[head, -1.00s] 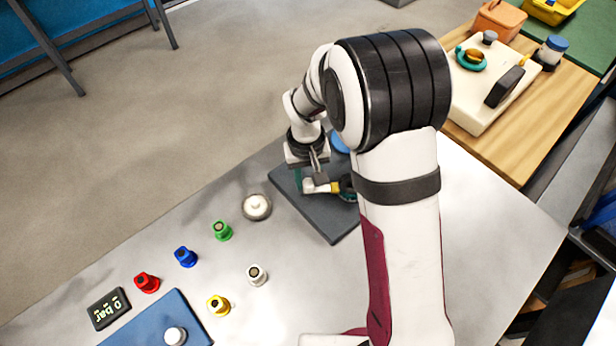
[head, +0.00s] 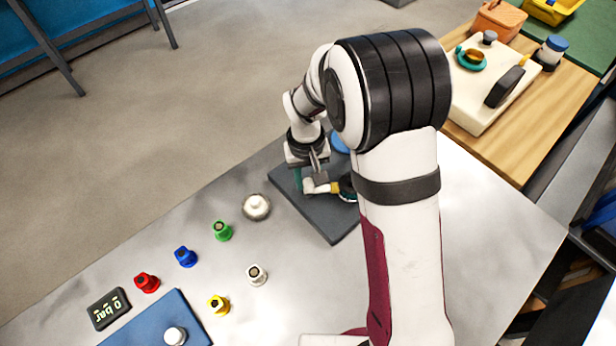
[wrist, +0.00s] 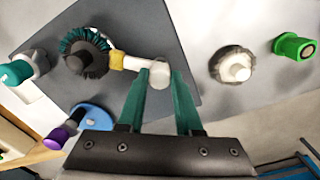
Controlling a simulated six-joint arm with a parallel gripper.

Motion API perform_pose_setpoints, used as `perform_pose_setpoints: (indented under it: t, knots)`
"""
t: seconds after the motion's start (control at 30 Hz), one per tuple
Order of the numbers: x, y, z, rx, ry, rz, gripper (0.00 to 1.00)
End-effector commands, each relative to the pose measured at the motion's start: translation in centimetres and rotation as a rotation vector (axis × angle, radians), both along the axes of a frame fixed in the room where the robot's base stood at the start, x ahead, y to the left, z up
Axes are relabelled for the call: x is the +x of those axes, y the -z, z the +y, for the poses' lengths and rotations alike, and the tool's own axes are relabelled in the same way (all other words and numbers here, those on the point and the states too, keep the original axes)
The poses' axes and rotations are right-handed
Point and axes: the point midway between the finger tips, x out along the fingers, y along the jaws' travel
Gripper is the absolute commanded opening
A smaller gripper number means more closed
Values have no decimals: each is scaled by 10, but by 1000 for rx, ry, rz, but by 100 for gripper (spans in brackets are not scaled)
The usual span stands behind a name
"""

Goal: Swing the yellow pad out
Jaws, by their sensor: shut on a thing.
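The yellow pad (wrist: 117,61) sits against a dark round brush (wrist: 84,55) with teal-tipped bristles. It is on the end of a short white arm (wrist: 136,63) that ends in a white round knob (wrist: 160,70). In the head view the yellow pad (head: 335,187) shows small beside my arm. My gripper (wrist: 160,82) has its teal fingers shut on the white knob, one finger on each side. In the head view my gripper (head: 299,181) is low over the dark plate (head: 331,224). My arm hides part of the brush in the head view.
A silver round knob (head: 256,207) stands just left of the plate. Green (head: 222,231), blue (head: 185,257), red (head: 146,283), yellow (head: 218,306) and white (head: 257,275) fittings stand on the metal bench. A blue round part (wrist: 92,117) and a purple-ended fitting (wrist: 58,136) lie near my gripper.

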Motion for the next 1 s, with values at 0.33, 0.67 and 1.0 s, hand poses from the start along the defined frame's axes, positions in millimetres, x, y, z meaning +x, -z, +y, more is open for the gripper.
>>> perform_pose_setpoints:
  t: [0.33,0.67,1.0]
  knots:
    - [0,-1,1,2,36,0,0]
    - [0,-1,1,2,258,0,0]
    - [1,-1,1,2,582,1,0]
